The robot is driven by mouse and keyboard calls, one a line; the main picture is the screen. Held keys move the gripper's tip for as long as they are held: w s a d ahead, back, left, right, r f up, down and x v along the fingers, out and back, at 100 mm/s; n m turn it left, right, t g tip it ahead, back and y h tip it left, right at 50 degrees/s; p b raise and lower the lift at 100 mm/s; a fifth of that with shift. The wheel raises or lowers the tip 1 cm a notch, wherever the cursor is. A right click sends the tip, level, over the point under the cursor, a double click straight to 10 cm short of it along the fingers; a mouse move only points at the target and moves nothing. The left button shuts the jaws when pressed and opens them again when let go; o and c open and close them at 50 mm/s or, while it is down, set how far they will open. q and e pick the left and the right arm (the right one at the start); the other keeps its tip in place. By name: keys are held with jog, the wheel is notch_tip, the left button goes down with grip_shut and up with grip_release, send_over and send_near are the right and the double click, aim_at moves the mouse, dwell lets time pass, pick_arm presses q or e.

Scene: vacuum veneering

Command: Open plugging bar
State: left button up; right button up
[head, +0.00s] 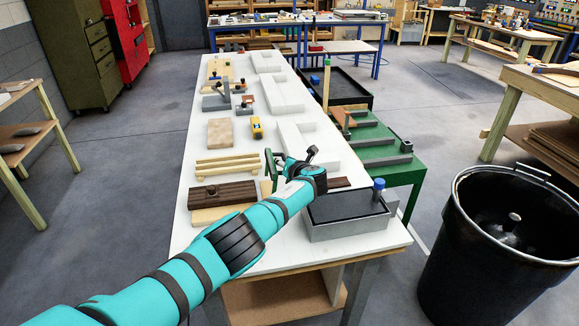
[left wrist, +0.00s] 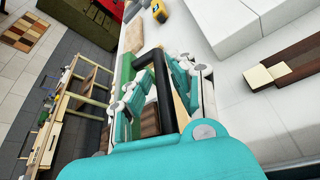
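My left gripper (head: 302,170) is over the near part of the white table, its arm coming in from the lower left. In the left wrist view its two teal fingers (left wrist: 160,82) stand on either side of a black bent bar (left wrist: 151,72). I cannot tell whether they press on it. A green part (head: 270,166) shows just left of the gripper, and a small black piece (head: 312,152) sticks up beyond it. I cannot tell for sure which piece is the plugging bar. My right gripper is not in view.
A grey tray with a black top (head: 338,207) and a blue knob (head: 379,184) stands right of the gripper. A dark wooden block (head: 222,194) lies left of it. White blocks (head: 300,137) stand behind. A black bin (head: 512,240) stands on the floor at right.

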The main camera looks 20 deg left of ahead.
pick_arm(q)
jog(key=v, duration=1.2)
jog(key=shift+a+f, duration=0.1)
jog(key=shift+f, duration=0.05)
